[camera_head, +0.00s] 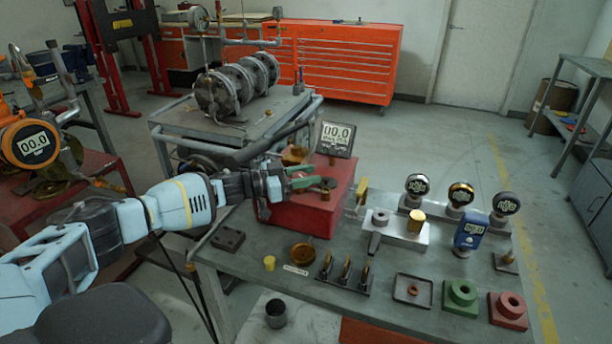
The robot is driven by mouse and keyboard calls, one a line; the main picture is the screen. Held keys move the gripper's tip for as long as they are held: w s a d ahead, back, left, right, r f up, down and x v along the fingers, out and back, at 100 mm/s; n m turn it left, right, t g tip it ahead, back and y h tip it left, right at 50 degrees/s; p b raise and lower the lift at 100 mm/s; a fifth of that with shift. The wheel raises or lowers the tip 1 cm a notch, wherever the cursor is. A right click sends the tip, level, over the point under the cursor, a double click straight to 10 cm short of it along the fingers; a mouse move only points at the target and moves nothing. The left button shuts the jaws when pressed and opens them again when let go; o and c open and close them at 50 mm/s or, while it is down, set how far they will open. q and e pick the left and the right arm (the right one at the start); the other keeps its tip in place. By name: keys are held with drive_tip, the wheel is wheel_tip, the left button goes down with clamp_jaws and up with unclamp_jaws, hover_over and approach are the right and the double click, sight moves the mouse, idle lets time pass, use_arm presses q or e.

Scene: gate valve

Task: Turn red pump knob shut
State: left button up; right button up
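The red pump (310,212) is a red box on the grey workbench, with a tilted display reading 00.0 (337,138) behind its top. A small dark knob with a reddish stem (327,184) shows on the pump's top right. My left gripper (312,177) reaches in from the left over the pump top. Its two fingers look parted, with the tips close beside the knob. I cannot tell whether they touch it. The gripper hides part of the pump's top. My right gripper is not in view.
A grey cart with a flanged valve (222,92) stands behind.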

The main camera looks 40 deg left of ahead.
use_arm(q)
drive_tip(key=o, duration=0.3)
drive_tip(key=shift+o, duration=0.2)
drive_tip(key=v, duration=0.6)
drive_tip(key=shift+s+a, duration=0.2)
drive_tip(key=shift+s, duration=0.05)
drive_tip(key=shift+s+a, duration=0.35)
drive_tip(key=shift+s, duration=0.15)
